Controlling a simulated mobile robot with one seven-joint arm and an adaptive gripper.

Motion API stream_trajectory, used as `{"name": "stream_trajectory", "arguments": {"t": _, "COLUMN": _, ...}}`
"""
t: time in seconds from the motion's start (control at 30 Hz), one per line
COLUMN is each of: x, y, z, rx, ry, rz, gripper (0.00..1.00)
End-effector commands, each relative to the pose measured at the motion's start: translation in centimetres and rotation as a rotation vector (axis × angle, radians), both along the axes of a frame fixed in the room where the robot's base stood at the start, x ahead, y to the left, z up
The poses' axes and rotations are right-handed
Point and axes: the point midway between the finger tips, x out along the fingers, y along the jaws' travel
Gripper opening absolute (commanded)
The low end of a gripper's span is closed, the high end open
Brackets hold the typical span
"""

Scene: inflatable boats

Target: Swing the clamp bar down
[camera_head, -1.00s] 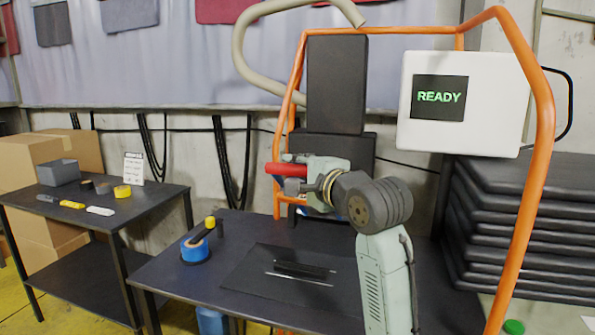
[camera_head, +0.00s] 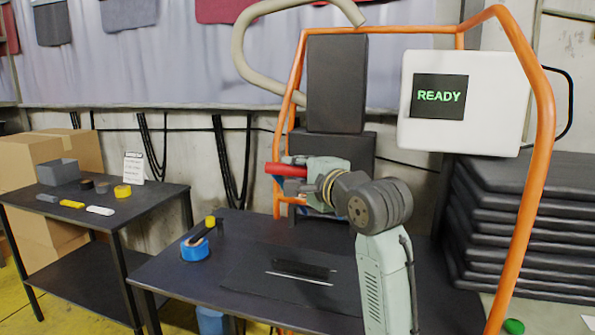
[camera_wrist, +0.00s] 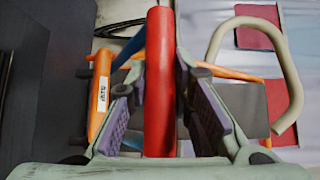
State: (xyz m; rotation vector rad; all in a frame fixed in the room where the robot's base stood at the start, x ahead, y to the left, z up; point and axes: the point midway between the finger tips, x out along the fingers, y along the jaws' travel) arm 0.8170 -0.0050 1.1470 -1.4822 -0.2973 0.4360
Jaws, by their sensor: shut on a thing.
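A red bar (camera_head: 286,170) sticks out to the left at my gripper (camera_head: 302,178), above the back of the dark table. In the wrist view the red bar (camera_wrist: 160,80) runs upright between the two purple-padded fingers of my gripper (camera_wrist: 163,105). My gripper is shut on it. The bar's far mounting is hidden. Below, a dark strip (camera_head: 300,268) with thin light edges lies on a dark sheet on the table. I cannot tell whether the strip and red bar are joined.
An orange tube frame (camera_head: 541,150) rises around the dark table (camera_head: 170,268) and a white box reading READY (camera_head: 485,105). A blue roll (camera_head: 194,250) with a yellow-tipped dark piece sits at the table's left. A side table (camera_head: 75,215) holds small items. Black slabs (camera_head: 525,225) are stacked right.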

Motion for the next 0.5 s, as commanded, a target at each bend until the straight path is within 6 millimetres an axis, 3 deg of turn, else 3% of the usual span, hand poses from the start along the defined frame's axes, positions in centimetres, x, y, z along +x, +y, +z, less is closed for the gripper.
{"name": "stream_trajectory", "arguments": {"t": 0.27, "x": -2.0, "y": 0.7, "z": -3.8, "rx": -0.030, "ry": -0.087, "rz": 0.001, "gripper": 0.00}}
{"name": "stream_trajectory", "arguments": {"t": 0.5, "x": -4.6, "y": 1.6, "z": -9.2, "rx": -0.076, "ry": -0.232, "rz": 0.001, "gripper": 0.00}}
